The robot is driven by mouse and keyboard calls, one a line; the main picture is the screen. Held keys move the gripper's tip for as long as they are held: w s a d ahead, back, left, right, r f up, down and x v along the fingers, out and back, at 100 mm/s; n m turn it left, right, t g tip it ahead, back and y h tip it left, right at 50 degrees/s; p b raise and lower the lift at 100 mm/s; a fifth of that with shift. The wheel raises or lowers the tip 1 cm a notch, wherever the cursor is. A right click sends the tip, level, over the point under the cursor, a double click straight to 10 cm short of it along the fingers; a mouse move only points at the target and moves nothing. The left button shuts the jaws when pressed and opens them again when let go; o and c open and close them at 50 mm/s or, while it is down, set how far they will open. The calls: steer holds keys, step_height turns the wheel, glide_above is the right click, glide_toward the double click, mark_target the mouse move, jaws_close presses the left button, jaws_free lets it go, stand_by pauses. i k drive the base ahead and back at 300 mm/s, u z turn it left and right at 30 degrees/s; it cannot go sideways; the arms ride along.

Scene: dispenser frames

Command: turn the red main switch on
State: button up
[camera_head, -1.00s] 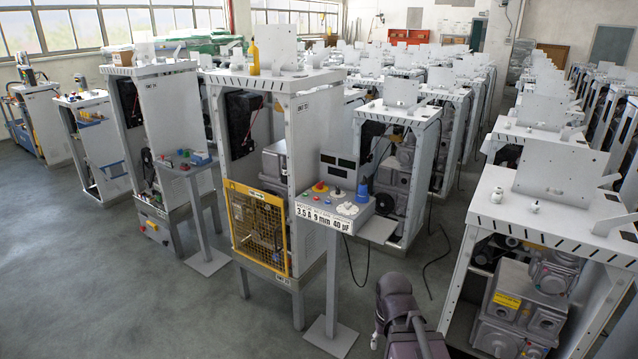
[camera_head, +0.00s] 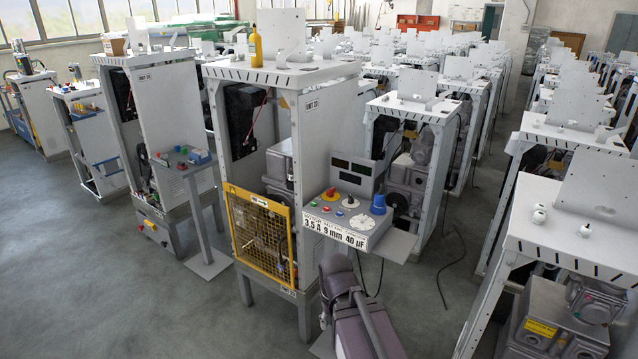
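A red knob on a yellow base (camera_head: 330,193) sits at the back left of the grey control panel (camera_head: 322,212), and looks like the red main switch. Its exact turn position is too small to tell. The panel also has white dials (camera_head: 362,221), a blue knob (camera_head: 378,204) and small buttons. A dark display box (camera_head: 353,174) stands behind them. My arm shows at the bottom centre, in front of and below the panel. My gripper is not visible, so I cannot see its fingers or any contact with the switch.
A frame with a yellow mesh guard (camera_head: 258,232) stands left of the panel, with a yellow bottle (camera_head: 255,47) on top. A second, smaller panel (camera_head: 183,160) stands further left. Rows of machine frames (camera_head: 570,240) fill the right. Open floor (camera_head: 120,290) lies at the lower left.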

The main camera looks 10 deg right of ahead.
mark_target(330, 193)
steer(key=i, duration=1.25)
steer(key=z, duration=0.35)
